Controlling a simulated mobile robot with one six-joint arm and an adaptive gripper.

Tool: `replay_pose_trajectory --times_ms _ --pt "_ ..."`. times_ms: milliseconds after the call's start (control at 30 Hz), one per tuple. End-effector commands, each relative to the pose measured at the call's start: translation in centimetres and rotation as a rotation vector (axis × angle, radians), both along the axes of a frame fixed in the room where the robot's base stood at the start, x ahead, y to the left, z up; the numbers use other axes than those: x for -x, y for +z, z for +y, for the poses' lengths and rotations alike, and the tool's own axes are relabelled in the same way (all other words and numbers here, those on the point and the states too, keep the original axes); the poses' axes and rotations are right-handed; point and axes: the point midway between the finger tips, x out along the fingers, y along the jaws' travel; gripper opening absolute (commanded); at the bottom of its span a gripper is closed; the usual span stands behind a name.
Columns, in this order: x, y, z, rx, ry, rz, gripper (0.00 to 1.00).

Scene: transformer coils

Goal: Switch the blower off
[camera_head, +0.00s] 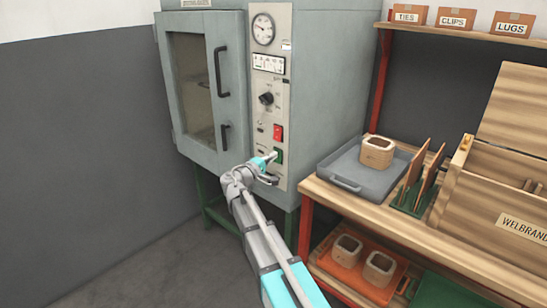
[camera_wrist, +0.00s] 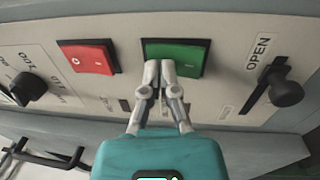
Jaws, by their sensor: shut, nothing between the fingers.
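The grey oven-like cabinet has a light control panel (camera_head: 270,60) with a red rocker switch (camera_head: 278,132) above a green rocker switch (camera_head: 279,157). In the wrist view the red switch (camera_wrist: 88,57) is at the left and the green switch (camera_wrist: 176,56) is at the centre. The lettering under the switches is too small to read, so I cannot tell which is the blower's. My gripper (camera_wrist: 160,68) is shut and empty, its fingertips over the lower left edge of the green switch. I cannot tell whether they touch it. In the head view my gripper (camera_head: 271,157) partly covers the green switch.
A black lever marked OPEN (camera_wrist: 285,93) is beside the green switch. A black knob (camera_head: 266,98) and a dial gauge (camera_head: 263,28) are higher on the panel. The cabinet door handle (camera_head: 224,137) is to the left. A workbench with a grey tray (camera_head: 337,172) stands right.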

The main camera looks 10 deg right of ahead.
Motion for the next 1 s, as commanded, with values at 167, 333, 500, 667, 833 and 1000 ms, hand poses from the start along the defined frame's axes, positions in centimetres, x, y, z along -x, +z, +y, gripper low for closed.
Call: replay_pose_trajectory --times_ms 167,333,500,667,833,1000 --pt "0.3 0.1 0.5 0.000 -0.001 0.000 0.00" --pt "1.1 0.4 1.9 0.000 0.000 0.000 0.00" --pt "2.3 0.7 4.0 0.000 0.000 0.000 0.00" --pt "3.8 1.0 6.1 0.000 0.000 0.000 0.00" --pt "5.3 1.4 8.2 0.000 -0.001 0.000 0.00" --pt "6.4 1.6 9.8 0.000 -0.002 0.000 0.00"
